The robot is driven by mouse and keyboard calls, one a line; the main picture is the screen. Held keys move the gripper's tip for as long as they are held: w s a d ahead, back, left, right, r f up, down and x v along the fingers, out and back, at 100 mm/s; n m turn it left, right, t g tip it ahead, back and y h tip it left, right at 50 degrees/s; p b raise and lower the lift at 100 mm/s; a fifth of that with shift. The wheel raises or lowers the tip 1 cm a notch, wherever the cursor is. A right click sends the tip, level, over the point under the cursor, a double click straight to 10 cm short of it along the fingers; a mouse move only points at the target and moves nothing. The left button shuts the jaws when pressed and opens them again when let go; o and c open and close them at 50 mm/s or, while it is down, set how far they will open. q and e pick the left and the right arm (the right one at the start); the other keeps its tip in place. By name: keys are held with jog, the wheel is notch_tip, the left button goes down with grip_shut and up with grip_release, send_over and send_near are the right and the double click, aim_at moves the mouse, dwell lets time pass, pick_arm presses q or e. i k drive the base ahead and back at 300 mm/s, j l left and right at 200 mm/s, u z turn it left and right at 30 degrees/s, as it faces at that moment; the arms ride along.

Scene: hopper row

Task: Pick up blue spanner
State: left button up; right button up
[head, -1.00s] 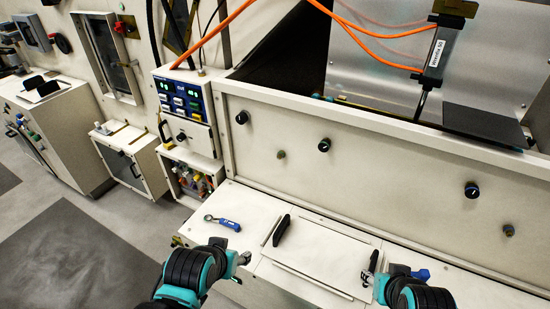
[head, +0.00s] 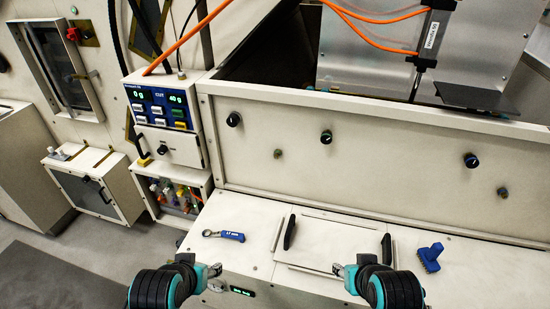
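The blue spanner (head: 224,235) lies flat on the left part of the white bench top (head: 240,212), its grey ring end to the left and its blue handle to the right. My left gripper (head: 217,270) is in front of the spanner, nearer to me, apart from it and holding nothing that I can see. My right gripper (head: 336,269) is over the front edge of the white hatch panel, well to the right of the spanner. The fingers of both grippers are too small to tell whether they are open or shut.
A hatch panel (head: 330,243) with two black handles (head: 289,232) lies right of the spanner. A panel with knobs (head: 326,137) rises behind the bench. A control box (head: 161,110) stands at the back left.

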aim_at(225, 234)
jog(key=i+j+z, duration=0.1)
jog(key=j+z, duration=0.15)
jog(key=j, duration=0.55)
jog(key=j+z, duration=0.25)
jog(key=j, duration=0.55)
